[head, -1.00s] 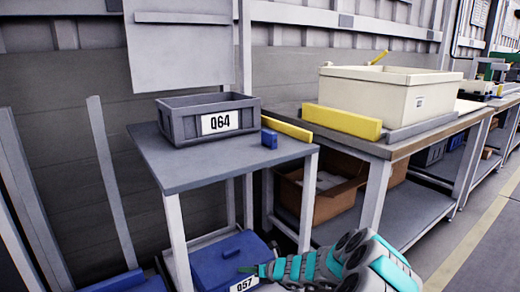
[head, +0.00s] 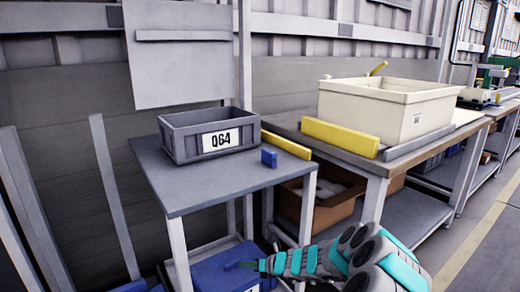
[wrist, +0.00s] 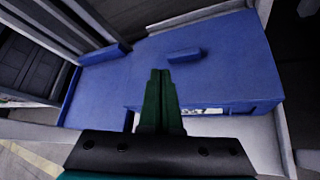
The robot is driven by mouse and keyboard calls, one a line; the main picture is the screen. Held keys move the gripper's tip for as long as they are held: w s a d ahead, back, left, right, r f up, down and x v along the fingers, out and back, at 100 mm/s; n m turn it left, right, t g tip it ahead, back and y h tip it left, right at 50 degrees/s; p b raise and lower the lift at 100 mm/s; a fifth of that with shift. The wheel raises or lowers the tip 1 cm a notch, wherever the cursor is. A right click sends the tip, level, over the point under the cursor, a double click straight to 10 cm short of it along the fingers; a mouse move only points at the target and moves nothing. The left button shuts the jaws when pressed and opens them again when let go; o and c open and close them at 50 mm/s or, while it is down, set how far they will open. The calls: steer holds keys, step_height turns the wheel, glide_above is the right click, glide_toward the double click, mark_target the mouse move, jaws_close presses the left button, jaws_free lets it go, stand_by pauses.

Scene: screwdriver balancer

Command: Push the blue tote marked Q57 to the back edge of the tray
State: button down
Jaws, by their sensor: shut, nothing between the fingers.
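The blue tote (head: 212,272) sits low, under the grey table, cut off by the bottom of the head view. In the wrist view the blue tote (wrist: 220,75) shows its flat lid with a small raised handle and a front label seen too steeply to read. My gripper (head: 243,264) is shut and empty, its fingertips over the lid in the picture. In the wrist view my gripper (wrist: 160,75) overlaps the tote's front edge and points toward its far side. I cannot tell whether it touches. A pale tray surface (wrist: 240,132) shows in front of the tote.
A second blue piece (wrist: 93,95) lies just left of the tote. The table's legs flank the low space. A cream bin (head: 360,105) stands on the right bench.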

step_height(320, 180, up, 6)
steer(key=p, duration=0.1)
stand_by(0.4)
steer(key=shift+r, duration=0.1)
